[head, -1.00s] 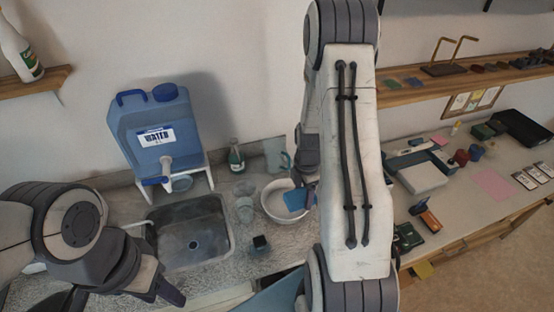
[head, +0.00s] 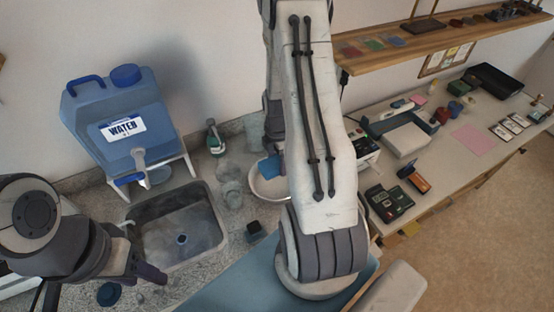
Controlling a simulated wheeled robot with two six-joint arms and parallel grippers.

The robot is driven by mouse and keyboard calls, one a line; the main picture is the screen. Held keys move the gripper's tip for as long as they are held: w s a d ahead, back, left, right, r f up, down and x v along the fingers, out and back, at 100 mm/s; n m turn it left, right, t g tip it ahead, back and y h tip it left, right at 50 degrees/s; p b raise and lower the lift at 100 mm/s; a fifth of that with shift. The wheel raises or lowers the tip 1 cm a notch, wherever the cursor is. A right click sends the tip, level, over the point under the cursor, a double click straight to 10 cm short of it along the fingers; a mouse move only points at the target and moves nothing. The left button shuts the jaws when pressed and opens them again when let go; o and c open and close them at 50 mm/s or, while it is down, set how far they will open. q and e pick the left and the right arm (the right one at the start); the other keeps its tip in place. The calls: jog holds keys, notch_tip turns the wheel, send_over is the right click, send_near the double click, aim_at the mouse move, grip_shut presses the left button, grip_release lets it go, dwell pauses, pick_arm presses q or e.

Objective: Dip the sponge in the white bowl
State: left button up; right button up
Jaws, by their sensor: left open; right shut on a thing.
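The white bowl (head: 258,190) stands on the speckled counter to the right of the sink, its right part hidden behind my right arm. The blue sponge (head: 270,166) is at the bowl, over its upper inside; I cannot tell whether it touches the bowl. My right gripper (head: 279,158) is shut on the sponge and partly hidden by my own arm. My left gripper (head: 150,272) is open and empty, low over the counter in front of the sink.
A blue water container (head: 112,115) stands on a white rack behind the sink (head: 180,235). Glasses (head: 232,190) and a green bottle (head: 214,138) stand left of the bowl, with a small dark block (head: 255,231) in front. A workbench with tools (head: 400,195) lies to the right.

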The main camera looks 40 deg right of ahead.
jog(key=shift+f+b, duration=2.85)
jog(key=shift+f, duration=1.05)
jog(key=shift+r, duration=0.1)
jog(key=shift+r+p, duration=0.7)
jog(key=shift+p, duration=0.05)
jog(key=shift+f+b, duration=0.65)
jog(key=shift+f, duration=0.15)
jog(key=shift+r+p, duration=3.4)
jog(key=shift+r, duration=0.75)
